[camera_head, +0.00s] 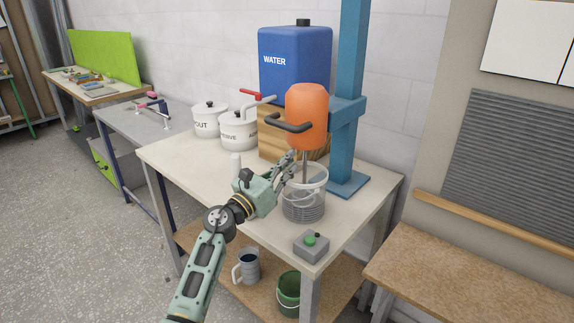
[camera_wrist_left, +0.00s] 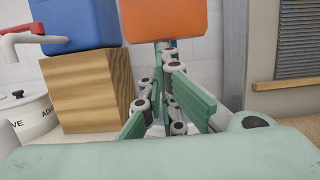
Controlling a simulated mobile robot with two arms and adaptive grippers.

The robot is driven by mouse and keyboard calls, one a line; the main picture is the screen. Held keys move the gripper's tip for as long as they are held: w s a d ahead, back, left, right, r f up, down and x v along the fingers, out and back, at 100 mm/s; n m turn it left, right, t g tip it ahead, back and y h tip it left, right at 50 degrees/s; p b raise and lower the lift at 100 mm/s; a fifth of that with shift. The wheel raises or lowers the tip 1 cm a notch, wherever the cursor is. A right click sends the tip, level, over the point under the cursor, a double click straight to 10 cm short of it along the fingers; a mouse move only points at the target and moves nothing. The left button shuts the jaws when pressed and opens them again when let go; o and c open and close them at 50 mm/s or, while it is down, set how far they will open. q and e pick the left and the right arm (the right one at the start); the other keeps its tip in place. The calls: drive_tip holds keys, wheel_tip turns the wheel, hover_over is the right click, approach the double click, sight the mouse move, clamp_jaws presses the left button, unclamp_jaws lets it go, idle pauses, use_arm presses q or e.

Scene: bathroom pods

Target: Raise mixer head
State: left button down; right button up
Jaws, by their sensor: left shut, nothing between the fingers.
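The orange mixer head (camera_head: 308,112) sits on a blue post (camera_head: 347,90), with a dark grey handle (camera_head: 288,124) sticking out to the left. Its shaft points down to a clear container (camera_head: 304,205) with a grey ringed lower part on the table. My left gripper (camera_head: 288,163) is shut and empty, below the handle and beside the shaft, above the container's left rim. In the left wrist view the fingers (camera_wrist_left: 163,88) are just below the orange mixer head (camera_wrist_left: 160,18). Whether they touch the shaft I cannot tell. My right gripper is not in view.
A blue water tank (camera_head: 292,52) stands on a wooden block behind the mixer, with white lidded pots (camera_head: 238,130) to the left. A control box with a green button (camera_head: 311,243) is at the table's front right. A mug and a green bucket (camera_head: 287,290) are on the lower shelf.

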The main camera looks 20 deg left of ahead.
use_arm(q)
wheel_tip(320, 180, up, 20)
drive_tip(key=p, duration=1.5)
drive_tip(key=shift+f+p, duration=0.25)
drive_tip(key=shift+p, duration=0.15)
drive_tip(key=shift+a, duration=0.1)
